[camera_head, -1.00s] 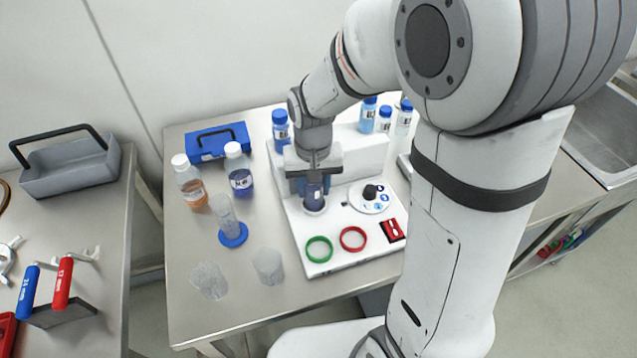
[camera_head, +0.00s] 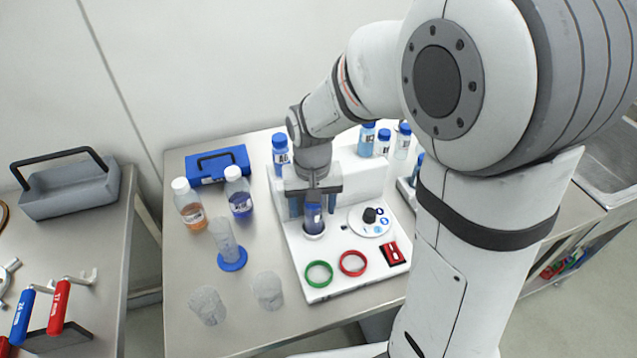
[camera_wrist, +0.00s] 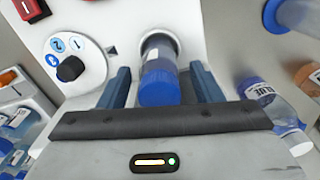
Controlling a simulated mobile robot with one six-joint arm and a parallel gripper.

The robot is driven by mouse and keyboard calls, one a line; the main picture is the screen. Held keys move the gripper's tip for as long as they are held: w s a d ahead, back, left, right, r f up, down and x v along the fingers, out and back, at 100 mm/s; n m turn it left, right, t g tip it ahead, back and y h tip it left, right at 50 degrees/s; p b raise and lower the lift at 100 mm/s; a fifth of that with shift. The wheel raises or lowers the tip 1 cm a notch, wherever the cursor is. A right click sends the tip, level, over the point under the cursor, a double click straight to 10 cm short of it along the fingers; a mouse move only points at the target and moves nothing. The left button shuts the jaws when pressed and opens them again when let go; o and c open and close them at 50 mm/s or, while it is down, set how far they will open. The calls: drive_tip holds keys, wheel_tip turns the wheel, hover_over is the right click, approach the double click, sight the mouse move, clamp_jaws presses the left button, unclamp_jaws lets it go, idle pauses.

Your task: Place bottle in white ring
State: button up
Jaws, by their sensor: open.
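The bottle (camera_head: 313,217), dark blue with a blue cap, stands in the white ring (camera_head: 313,236) on the white station's base. In the wrist view the bottle (camera_wrist: 158,82) shows its cap towards me, and its far end is inside the white ring (camera_wrist: 174,42). My gripper (camera_head: 313,207) is open above and around the bottle, one finger on each side. In the wrist view both fingers of my gripper (camera_wrist: 163,88) stand apart from the bottle, with gaps on both sides.
A green ring (camera_head: 319,273) and a red ring (camera_head: 353,263) lie in front on the base. A dial (camera_head: 370,217) and a red switch (camera_head: 394,253) are to the right. Two bottles, a cylinder (camera_head: 228,245) and two beakers (camera_head: 268,290) stand to the left. A blue box (camera_head: 217,165) is behind.

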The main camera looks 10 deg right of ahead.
wheel_tip(320, 180, up, 10)
drive_tip(key=shift+f, duration=0.1)
drive_tip(key=shift+r, duration=0.35)
drive_tip(key=shift+s+d+r, duration=0.2)
drive_tip(key=shift+s+d, duration=0.05)
drive_tip(key=s+d+f+t, duration=0.1)
drive_tip(key=s+d+t, duration=0.2)
drive_tip(key=s+d, duration=0.6)
drive_tip(key=s, duration=0.2)
drive_tip(key=shift+s+d+f, duration=0.15)
drive_tip(key=shift+s+d, duration=0.05)
drive_tip(key=shift+s, duration=0.15)
drive_tip(key=shift+s, duration=0.1)
idle(0.5)
drive_tip(key=shift+c, duration=0.3)
